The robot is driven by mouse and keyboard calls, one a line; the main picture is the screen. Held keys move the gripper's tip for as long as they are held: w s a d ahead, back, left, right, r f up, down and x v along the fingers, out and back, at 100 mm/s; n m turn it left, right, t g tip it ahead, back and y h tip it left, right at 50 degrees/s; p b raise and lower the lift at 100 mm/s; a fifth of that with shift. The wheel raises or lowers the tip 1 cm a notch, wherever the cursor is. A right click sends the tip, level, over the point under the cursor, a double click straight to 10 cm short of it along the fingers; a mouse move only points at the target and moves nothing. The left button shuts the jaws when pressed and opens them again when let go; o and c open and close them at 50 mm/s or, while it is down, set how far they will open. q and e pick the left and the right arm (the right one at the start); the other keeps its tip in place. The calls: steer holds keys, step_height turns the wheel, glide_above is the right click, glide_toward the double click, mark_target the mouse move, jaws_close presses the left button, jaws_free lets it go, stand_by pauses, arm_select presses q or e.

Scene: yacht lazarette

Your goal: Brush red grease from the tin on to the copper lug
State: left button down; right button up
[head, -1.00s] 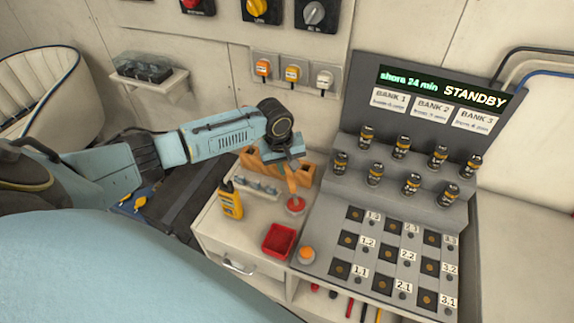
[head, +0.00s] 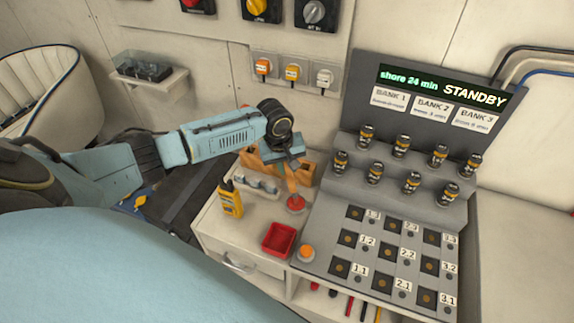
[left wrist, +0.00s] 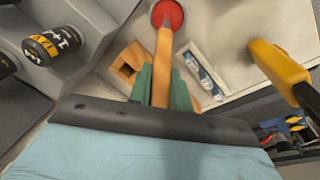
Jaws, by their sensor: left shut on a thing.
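My left gripper (head: 289,166) is shut on the orange-brown handle of the brush (head: 291,183), above the white counter. The handle also shows between the green fingers of my left gripper (left wrist: 161,88) in the left wrist view, and the brush (left wrist: 163,55) points away from them. Its far end meets the small round red tin (head: 296,205), also at the top of the left wrist view (left wrist: 168,14). I cannot tell whether the bristles touch the grease. I cannot pick out the copper lug with certainty. My right gripper is not in view.
A wooden block (head: 255,163) stands behind. The grey battery panel (head: 388,255), with several cylinders and square sockets, is on the right.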

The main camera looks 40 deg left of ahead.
arm_select(q)
steer(key=shift+s+f+p, duration=0.1)
steer(key=shift+f+p, duration=0.05)
steer(key=shift+p, duration=0.2)
stand_by(1.3)
step_height(320, 180, up, 3)
steer(key=shift+f+p, duration=0.1)
steer(key=shift+p, duration=1.05)
steer(key=shift+r, duration=2.2)
steer(key=shift+d, duration=0.1)
